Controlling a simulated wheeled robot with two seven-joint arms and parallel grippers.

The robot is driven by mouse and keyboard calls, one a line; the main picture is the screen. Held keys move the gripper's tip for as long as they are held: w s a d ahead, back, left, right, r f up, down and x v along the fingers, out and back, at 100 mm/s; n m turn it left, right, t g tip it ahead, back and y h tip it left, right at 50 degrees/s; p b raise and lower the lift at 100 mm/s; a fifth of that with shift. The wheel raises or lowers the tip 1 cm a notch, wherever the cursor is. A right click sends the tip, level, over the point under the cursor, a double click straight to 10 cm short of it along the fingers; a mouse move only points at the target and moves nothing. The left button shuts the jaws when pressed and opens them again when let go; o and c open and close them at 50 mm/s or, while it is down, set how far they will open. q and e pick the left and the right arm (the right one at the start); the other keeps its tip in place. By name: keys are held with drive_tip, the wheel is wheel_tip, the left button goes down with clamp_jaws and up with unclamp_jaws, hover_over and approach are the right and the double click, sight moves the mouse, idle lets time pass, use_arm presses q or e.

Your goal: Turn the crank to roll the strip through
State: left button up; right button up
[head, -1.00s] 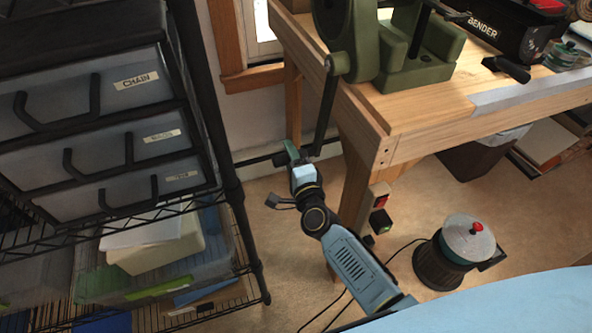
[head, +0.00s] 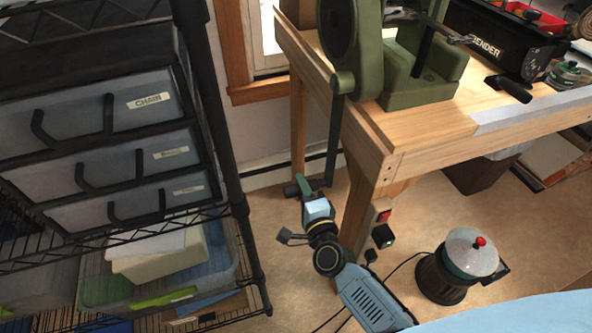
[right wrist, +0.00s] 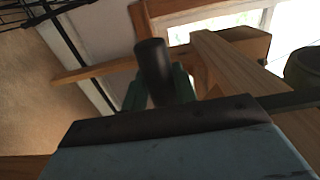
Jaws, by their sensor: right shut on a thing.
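The green rolling mill (head: 412,85) stands on the workbench. Its crank arm (head: 335,135) hangs down past the bench's left end, nearly vertical. My right gripper (head: 304,187) is at the lower end of the crank arm, shut on the crank handle (head: 291,189). In the right wrist view the handle (right wrist: 152,68) is a dark cylinder between the green fingers. A thin metallic piece (head: 458,39), perhaps the strip, shows by the mill's rollers; the rollers are cut off at the top. My left gripper is not in view.
The wooden workbench (head: 455,118) has a leg close beside my right gripper. A black wire rack (head: 228,130) with labelled drawers stands left. A black bender box (head: 490,40) is on top.

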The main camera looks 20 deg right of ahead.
drive_tip(key=s+r+p, duration=0.3)
drive_tip(key=s+p, duration=0.1)
drive_tip(key=s, duration=0.8)
drive_tip(key=shift+d+r, duration=0.25)
drive_tip(key=shift+r, duration=0.1)
drive_tip(key=shift+o, duration=0.3)
drive_tip(key=s+r+p, duration=0.6)
drive_tip(key=shift+s+d, duration=0.15)
drive_tip(key=shift+s, duration=0.25)
drive_tip(key=s+r+p, duration=0.1)
drive_tip(key=r+p, duration=0.1)
drive_tip(key=s+r+p, duration=0.1)
drive_tip(key=r+p, duration=0.2)
drive_tip(key=s+r+p, duration=0.2)
drive_tip(key=shift+s+d+r+p, duration=0.1)
drive_tip(key=shift+r+p, duration=0.1)
drive_tip(key=shift+p, duration=0.2)
drive_tip(key=shift+c, duration=0.3)
drive_tip(key=s+r+p, duration=0.3)
drive_tip(key=r+p, duration=0.5)
drive_tip(key=shift+p, duration=0.35)
drive_tip(key=o, duration=1)
drive_tip(key=shift+s, duration=0.15)
drive_tip(key=shift+s+d, duration=0.1)
drive_tip(key=shift+s, duration=3.4)
